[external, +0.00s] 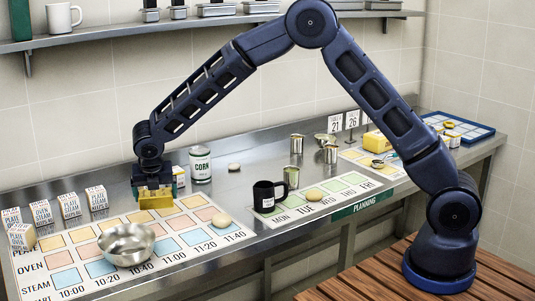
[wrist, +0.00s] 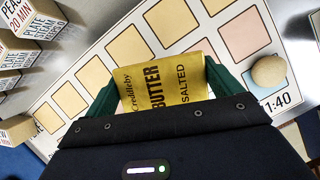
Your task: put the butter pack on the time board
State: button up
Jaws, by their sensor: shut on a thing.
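The butter pack is a yellow block (external: 155,199) with "BUTTER SALTED" printed on it, which also fills the space between the fingers in the wrist view (wrist: 168,88). My gripper (external: 153,190) is shut on it, with a green finger on each side (wrist: 155,90). The pack is over or at the back row of the time board (external: 186,252); I cannot tell whether it touches. The board is white with yellow, pink and blue squares and times along its front; in the wrist view its yellow and pink squares show beyond the pack (wrist: 140,22).
A steel bowl (external: 126,246) and a bun (external: 221,220) sit on the time board. Several small labelled boxes (external: 68,205) stand at its left. A corn can (external: 200,165) stands behind right, and a black mug (external: 268,197) is further right, by the planning board (external: 350,192).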

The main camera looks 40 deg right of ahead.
aim_at(155, 196)
jog(key=shift+f, duration=3.35)
jog(key=shift+f, duration=0.1)
jog(key=o, duration=0.9)
jog(key=shift+c, duration=0.2)
jog(key=v, duration=1.2)
